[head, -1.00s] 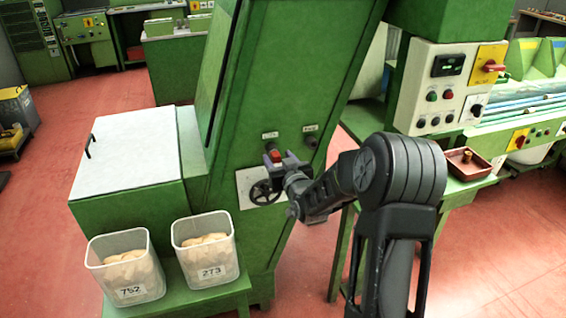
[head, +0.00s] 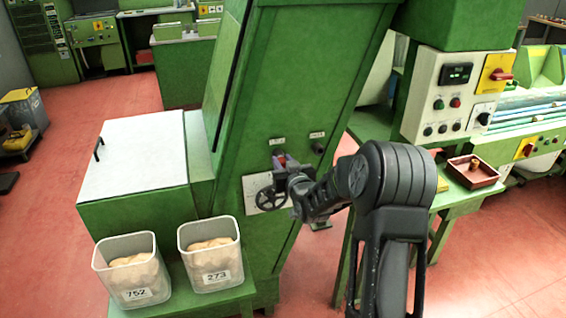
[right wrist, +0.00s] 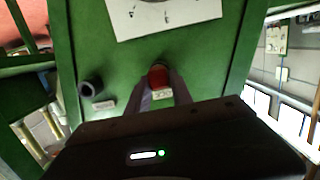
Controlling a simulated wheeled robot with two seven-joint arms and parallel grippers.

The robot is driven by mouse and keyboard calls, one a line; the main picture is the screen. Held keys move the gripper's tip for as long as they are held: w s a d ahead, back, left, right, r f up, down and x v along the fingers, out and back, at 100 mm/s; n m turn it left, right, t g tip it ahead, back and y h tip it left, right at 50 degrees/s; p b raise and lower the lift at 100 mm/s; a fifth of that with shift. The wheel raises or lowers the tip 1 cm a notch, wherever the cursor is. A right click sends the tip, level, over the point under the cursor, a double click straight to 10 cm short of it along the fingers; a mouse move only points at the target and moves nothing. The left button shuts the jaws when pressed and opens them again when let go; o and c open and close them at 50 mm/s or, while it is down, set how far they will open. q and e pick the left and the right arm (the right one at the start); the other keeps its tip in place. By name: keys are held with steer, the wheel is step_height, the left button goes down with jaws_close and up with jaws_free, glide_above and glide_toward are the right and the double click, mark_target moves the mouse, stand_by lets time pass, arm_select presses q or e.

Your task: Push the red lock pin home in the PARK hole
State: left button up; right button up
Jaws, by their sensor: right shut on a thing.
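The red lock pin (right wrist: 158,76) shows between the two fingers of my right gripper (right wrist: 160,88) in the right wrist view. In the head view the right gripper (head: 284,168) is at the green sloped panel, over the left of two labelled spots, and mostly covers the pin (head: 280,160). The gripper is shut on the pin. A dark round socket (head: 318,149) sits to the right, under its own label (head: 316,135), and looks empty; it also shows in the right wrist view (right wrist: 91,88). Label lettering is too small to read surely. The pin's depth is hidden. My left gripper is out of view.
A black handwheel (head: 271,200) on a white plate (head: 252,186) is just below the right gripper. Two clear bins of corks (head: 131,272) (head: 212,256) stand at lower left. A brown tray (head: 472,174) sits on a green table at right.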

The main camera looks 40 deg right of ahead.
mark_target(284, 166)
jaws_close()
steer(key=shift+s+a+b, duration=0.2)
steer(key=shift+s+b, duration=0.2)
steer(key=shift+s, duration=0.15)
steer(key=shift+s, duration=0.15)
stand_by(0.5)
steer(key=shift+f+b+v, duration=0.2)
steer(key=shift+b+v, duration=0.1)
steer(key=shift+v, duration=0.85)
steer(key=shift+f+b+v, duration=0.15)
steer(key=shift+b+v, duration=0.15)
steer(key=shift+v, duration=0.85)
steer(key=shift+s, duration=0.1)
steer(key=v, duration=0.2)
steer(key=b+v, duration=0.1)
steer(key=v, duration=0.1)
steer(key=shift+a+f, duration=0.1)
steer(key=shift+f, duration=0.2)
